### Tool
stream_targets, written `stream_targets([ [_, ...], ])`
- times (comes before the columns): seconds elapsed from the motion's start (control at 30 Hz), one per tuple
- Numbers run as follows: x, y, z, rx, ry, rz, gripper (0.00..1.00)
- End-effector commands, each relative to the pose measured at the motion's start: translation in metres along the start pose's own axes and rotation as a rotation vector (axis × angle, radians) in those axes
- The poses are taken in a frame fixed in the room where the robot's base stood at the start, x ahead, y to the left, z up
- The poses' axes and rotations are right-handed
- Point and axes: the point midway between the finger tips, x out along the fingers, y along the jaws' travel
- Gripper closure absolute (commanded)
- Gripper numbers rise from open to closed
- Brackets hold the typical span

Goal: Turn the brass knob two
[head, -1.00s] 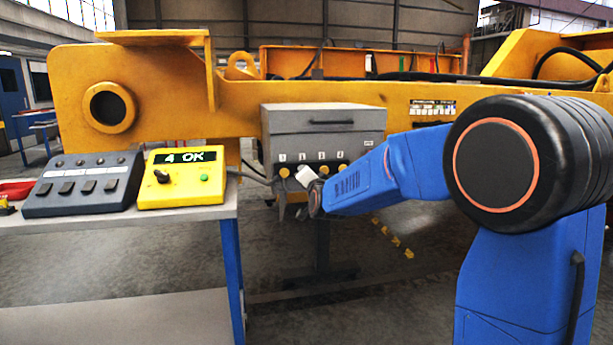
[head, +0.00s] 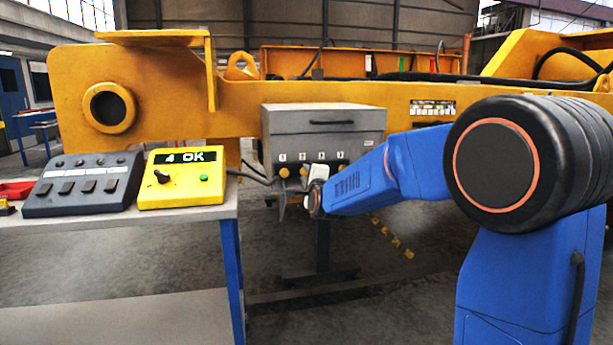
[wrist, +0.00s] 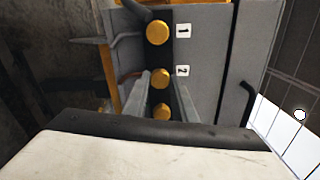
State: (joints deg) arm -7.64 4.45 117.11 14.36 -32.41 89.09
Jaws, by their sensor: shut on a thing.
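The grey box (head: 310,120) on the yellow frame has a row of brass knobs numbered 1 to 4 along its lower front. Brass knob two (wrist: 160,78) lies beside the "2" label in the wrist view. My gripper (wrist: 161,84) has one finger on each side of it and is shut on it. Knob one (wrist: 157,32) is free above it in that view; knob three (wrist: 161,112) shows between the fingers, nearer the camera. In the head view my wrist partly covers the knob row, and the finger contact is too small to see.
A yellow box (head: 182,185) reading "4 OK" and a dark switch panel (head: 82,186) stand on the bench (head: 120,219) at left. A dark handle or cable (wrist: 246,92) lies on the box's right in the wrist view. The floor below is mostly clear.

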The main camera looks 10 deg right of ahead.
Motion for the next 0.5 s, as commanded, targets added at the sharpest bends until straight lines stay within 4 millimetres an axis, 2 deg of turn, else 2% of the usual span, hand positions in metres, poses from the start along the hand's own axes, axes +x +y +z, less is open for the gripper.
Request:
stream_targets([
  [0.2, -0.0003, 0.0016, -0.0006, 0.138, 0.001, 0.003, 0.98],
  [0.5, -0.0003, 0.0018, -0.0006, 0.24, 0.001, 0.003, 0.98],
])
